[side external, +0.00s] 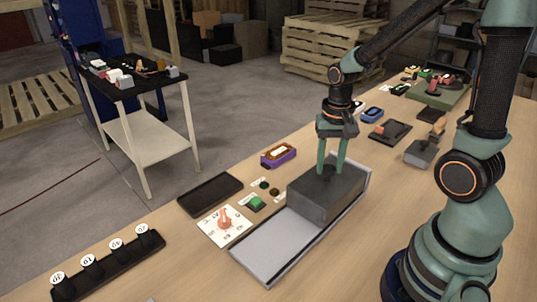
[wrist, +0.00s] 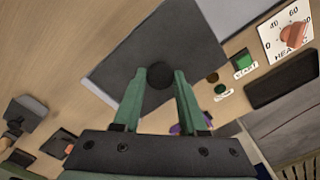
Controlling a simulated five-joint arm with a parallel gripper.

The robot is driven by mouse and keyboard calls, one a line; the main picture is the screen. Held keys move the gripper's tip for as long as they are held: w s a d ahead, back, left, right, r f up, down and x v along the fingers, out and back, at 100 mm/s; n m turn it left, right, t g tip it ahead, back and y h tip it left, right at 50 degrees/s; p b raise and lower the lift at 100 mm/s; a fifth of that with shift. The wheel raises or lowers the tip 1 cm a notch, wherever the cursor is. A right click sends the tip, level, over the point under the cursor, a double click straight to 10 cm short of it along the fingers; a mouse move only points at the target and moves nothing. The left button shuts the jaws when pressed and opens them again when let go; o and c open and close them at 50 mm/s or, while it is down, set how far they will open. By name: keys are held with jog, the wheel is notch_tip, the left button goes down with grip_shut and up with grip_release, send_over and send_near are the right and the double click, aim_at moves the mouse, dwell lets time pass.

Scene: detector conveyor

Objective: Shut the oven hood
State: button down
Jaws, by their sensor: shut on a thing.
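The oven hood (side external: 318,200) is a dark grey box on a light grey base (side external: 268,252). It covers the right, far part of the base and leaves the left, near part bare. My gripper (side external: 330,170) reaches down from above onto the hood's top. In the wrist view, the green fingers of my gripper (wrist: 159,78) are on either side of a round dark knob (wrist: 161,74) on the hood (wrist: 125,62). The gripper is shut on that knob. The inside of the hood is hidden.
Beside the base are a white heat dial panel (side external: 211,232), a green start button (side external: 256,203) and a black tray (side external: 210,194). A purple device (side external: 278,156) lies behind. A black rack (side external: 108,268) with numbered discs is at the lower left. The base's bare part is clear.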

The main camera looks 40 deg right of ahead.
jog(key=shift+d, duration=0.3)
jog(key=shift+c, duration=2.3)
grip_release()
jog(key=shift+r, duration=0.15)
notch_tip(320, 180, up, 12)
jog(key=shift+a, duration=0.1)
jog(key=s+a+r+n+t, duration=0.1)
jog(key=a+r+n+t, duration=0.1)
jog(key=a+n+t, duration=0.3)
jog(key=shift+s+a+n+t, duration=0.3)
jog(key=shift+a+n, duration=0.9)
jog(key=shift+n, duration=0.8)
